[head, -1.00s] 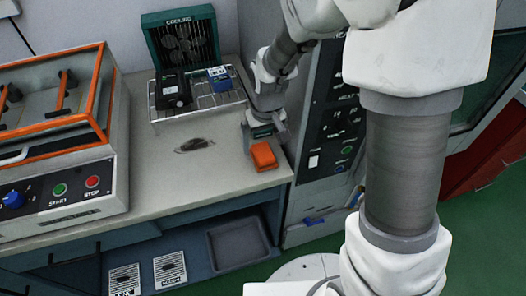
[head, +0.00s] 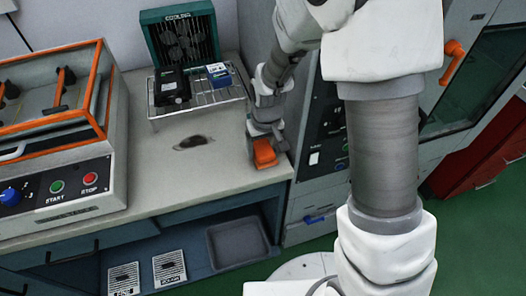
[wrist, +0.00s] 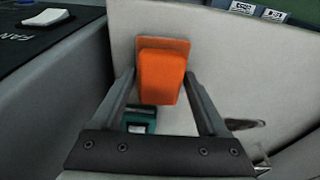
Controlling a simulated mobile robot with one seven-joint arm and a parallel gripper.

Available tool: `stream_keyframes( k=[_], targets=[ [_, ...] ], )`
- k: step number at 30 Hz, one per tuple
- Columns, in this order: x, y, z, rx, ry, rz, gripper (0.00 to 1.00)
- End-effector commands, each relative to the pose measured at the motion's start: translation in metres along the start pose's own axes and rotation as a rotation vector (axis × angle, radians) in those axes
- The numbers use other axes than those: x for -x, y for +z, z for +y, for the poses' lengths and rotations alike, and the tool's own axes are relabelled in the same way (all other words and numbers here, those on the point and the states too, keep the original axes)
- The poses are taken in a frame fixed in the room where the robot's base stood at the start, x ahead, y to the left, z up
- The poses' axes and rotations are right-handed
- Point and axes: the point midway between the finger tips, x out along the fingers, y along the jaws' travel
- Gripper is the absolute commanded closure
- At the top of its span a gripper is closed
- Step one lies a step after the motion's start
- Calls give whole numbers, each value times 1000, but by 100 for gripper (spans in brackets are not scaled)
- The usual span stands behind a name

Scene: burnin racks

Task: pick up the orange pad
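The orange pad (head: 264,151) lies on the bench top near its front right corner. In the wrist view the pad (wrist: 161,75) sits between the ends of my gripper's two fingers. My gripper (wrist: 160,78) is open around it, one finger on each side; I cannot tell whether the fingers touch it. In the head view my gripper (head: 263,138) points down over the pad and hides part of it.
A wire rack (head: 211,102) with a black box (head: 172,87) and a blue box (head: 218,75) stands behind left, before a cooling fan unit (head: 181,42). A dark flat patch (head: 193,142) marks the bench. A control cabinet (head: 319,150) stands close on the right.

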Motion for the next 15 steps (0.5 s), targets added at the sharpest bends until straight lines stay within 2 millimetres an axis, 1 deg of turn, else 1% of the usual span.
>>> stream_keyframes(
  k=[1,4,11,15],
  targets=[
    [0,0,0,0,0,0,58],
    [0,0,0,0,0,0,76],
    [1,0,0,0,0,1,76],
    [6,-2,0,0,0,2,76]
  ],
)
